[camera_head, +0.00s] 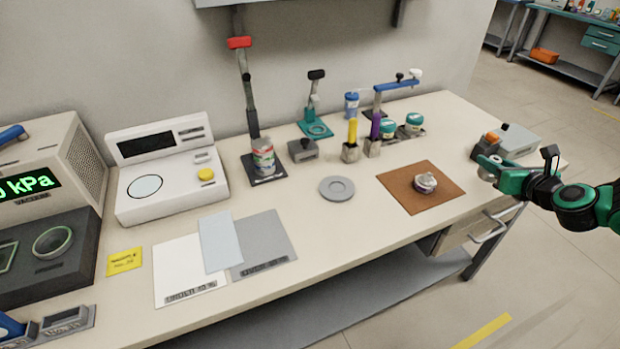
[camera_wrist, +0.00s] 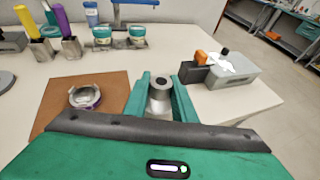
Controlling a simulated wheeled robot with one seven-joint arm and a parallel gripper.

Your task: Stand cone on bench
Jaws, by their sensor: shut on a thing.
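My gripper (camera_head: 488,167) is at the right end of the bench (camera_head: 345,245), with its teal fingers pointing left in the head view. In the wrist view my gripper (camera_wrist: 160,98) is shut on a grey metal cone (camera_wrist: 158,88), narrow end up with a dark spot on top. The fingers hide the cone's sides, and its lower end is not clear. I cannot tell whether it touches the bench. In the head view the cone is mostly hidden by the gripper.
A brown mat (camera_head: 405,196) with a round metal-and-purple piece (camera_head: 425,182) lies left of my gripper. A grey box (camera_head: 518,142) with an orange part stands just behind it. Teal-lidded jars (camera_head: 414,122) stand farther back. Bare bench lies around the grey disc (camera_head: 337,188).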

